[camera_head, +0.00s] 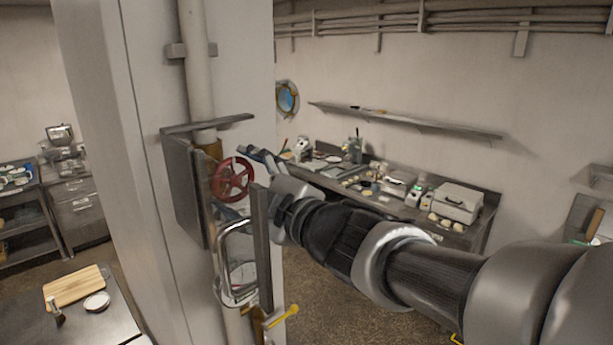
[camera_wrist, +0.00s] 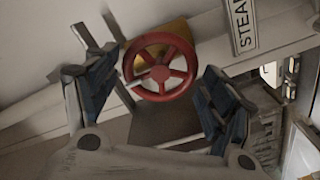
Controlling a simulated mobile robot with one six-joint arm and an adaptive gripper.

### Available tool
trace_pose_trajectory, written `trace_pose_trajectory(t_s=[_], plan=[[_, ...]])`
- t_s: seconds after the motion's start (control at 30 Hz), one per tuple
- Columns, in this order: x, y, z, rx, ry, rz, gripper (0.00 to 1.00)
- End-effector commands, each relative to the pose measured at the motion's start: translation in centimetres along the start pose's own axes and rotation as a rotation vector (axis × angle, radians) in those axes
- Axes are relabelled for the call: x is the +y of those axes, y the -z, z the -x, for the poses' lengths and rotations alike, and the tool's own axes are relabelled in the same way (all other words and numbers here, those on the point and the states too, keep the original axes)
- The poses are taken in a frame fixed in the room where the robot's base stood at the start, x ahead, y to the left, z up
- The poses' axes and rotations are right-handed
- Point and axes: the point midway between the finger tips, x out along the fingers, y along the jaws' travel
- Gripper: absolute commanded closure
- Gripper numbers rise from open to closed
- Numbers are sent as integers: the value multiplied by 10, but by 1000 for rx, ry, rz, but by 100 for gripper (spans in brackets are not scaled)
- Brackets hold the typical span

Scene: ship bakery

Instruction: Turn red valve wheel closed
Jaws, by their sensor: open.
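The red valve wheel (camera_head: 232,179) is a small spoked wheel on a brass body on the vertical pipe, inside a grey metal guard. It also shows in the wrist view (camera_wrist: 160,68), in the upper middle. My gripper (camera_head: 258,158) is just right of the wheel in the head view. In the wrist view my gripper (camera_wrist: 150,95) is open, with one blue-padded finger on each side of the wheel. Whether either finger touches the rim I cannot tell. The brass valve body (camera_head: 213,148) is partly hidden behind the wheel and guard.
Guard plates (camera_head: 185,188) stand close around the wheel, with a silver loop handle (camera_head: 236,262) and a yellow lever (camera_head: 283,316) below. A sign reading "STEA" (camera_wrist: 241,24) is beside the pipe. A counter with bakery things (camera_head: 470,232) is behind; a cutting board (camera_head: 74,286) lies lower left.

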Motion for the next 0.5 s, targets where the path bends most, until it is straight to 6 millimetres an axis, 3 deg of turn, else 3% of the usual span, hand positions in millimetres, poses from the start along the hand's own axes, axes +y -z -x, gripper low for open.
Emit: trace_pose_trajectory(t_s=[0.3, 0.5], plan=[[1, -1, 67, -3, -3, 1, 24], [1, 0, 87, -1, -2, 0, 24]])
